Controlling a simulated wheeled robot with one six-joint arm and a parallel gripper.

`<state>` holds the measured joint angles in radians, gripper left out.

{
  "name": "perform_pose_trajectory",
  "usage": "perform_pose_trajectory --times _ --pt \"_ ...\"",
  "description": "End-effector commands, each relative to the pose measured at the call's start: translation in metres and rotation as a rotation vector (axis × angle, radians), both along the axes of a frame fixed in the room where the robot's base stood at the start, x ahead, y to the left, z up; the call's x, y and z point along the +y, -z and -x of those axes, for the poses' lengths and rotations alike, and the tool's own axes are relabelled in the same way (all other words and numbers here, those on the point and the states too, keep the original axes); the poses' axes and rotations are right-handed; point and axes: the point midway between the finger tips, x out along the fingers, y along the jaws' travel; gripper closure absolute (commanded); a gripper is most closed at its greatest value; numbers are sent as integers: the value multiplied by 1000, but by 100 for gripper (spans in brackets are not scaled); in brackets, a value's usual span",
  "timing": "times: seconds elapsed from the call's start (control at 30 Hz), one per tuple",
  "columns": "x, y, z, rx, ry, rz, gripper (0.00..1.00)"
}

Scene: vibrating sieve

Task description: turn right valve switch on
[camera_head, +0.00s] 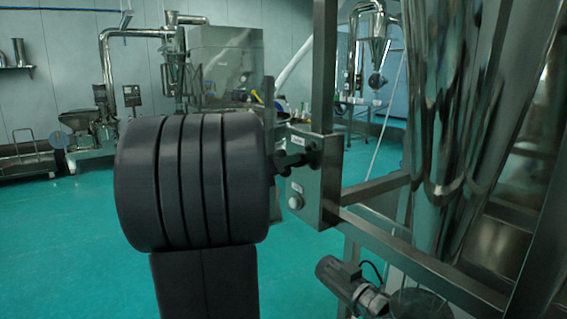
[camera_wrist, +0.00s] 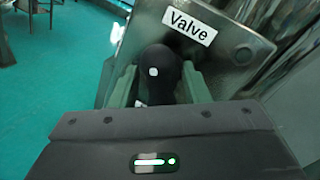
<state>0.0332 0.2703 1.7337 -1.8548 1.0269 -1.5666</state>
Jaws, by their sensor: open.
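The valve switch (camera_wrist: 158,68) is a black knob with a white dot, in the wrist view. It stands out from a metal panel just below a white label (camera_wrist: 189,26) reading "Valve". My gripper (camera_wrist: 159,84) is open, with one greenish finger on each side of the knob. I cannot tell whether the fingers touch it. In the head view, the metal control box (camera_head: 318,185) is right of my dark arm, which hides part of the switch area.
A round button (camera_head: 294,202) sits low on the box face. Metal frame bars (camera_head: 402,255) and a shiny steel vessel (camera_head: 440,110) stand close on the right. A motor (camera_head: 343,280) is below. The green floor (camera_head: 60,240) is open on the left.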

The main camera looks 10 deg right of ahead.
Motion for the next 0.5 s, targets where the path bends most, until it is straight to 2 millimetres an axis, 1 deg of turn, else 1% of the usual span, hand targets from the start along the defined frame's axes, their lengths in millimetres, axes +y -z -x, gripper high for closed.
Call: perform_pose_trajectory --times 0.1,0.13,0.33,0.5 --pt "0 0 0 0 0 0 58" --pt "0 0 0 0 0 0 60" --pt "0 0 0 0 0 0 99" --pt "0 1 0 -3 0 -2 100"
